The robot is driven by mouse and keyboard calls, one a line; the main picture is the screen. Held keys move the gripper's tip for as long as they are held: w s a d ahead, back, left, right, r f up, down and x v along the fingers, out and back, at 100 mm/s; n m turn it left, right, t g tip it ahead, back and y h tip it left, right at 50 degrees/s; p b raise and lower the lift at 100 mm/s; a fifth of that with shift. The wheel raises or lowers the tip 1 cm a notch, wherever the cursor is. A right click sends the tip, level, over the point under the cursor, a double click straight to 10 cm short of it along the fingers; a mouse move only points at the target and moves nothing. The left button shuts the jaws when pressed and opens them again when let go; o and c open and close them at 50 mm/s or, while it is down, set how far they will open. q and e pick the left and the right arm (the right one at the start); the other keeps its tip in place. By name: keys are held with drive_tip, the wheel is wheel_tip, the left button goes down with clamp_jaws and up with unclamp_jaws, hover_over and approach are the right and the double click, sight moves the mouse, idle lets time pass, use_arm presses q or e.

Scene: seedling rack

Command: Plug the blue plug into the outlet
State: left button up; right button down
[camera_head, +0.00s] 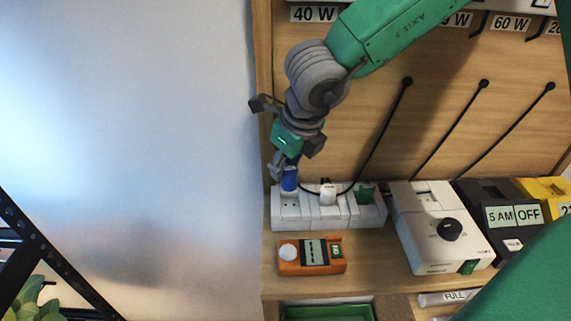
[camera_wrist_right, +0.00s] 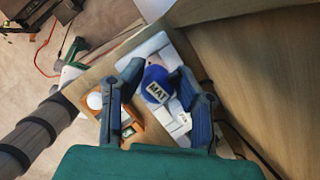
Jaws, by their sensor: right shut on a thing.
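My right gripper (camera_head: 283,166) points down and is shut on the blue plug (camera_head: 289,181). In the right wrist view, the plug (camera_wrist_right: 155,80) shows a label reading MAT and sits between the two fingers of the gripper (camera_wrist_right: 158,72). The outlet is a white power strip (camera_head: 292,218) on the wooden shelf. The plug is over the strip's left end, at its back edge in the picture. I cannot tell whether its prongs touch or enter the socket. A white plug (camera_head: 328,190) and a green plug (camera_head: 365,192) sit farther right on the strip. My left gripper is out of view.
An orange device (camera_head: 311,258) lies in front of the strip. A white box with a black knob (camera_head: 449,229) and a black timer box (camera_head: 494,193) stand to the right. Black cords hang along the wooden back panel (camera_head: 350,110). A wooden side edge stands just left of the strip.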

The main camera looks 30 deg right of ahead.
sight(287, 183)
drive_tip(key=shift+d+f+b, duration=0.15)
drive_tip(key=shift+f+b, duration=1.5)
drive_tip(key=shift+f, duration=0.1)
drive_tip(key=shift+f+b, duration=0.45)
drive_tip(key=shift+f, duration=0.4)
drive_tip(key=c, duration=1.1)
unclamp_jaws()
drive_tip(key=shift+r, duration=0.3)
drive_tip(key=v, duration=1)
drive_tip(key=shift+r, duration=0.1)
drive_tip(key=shift+s+r, duration=0.25)
drive_tip(key=shift+r, duration=0.25)
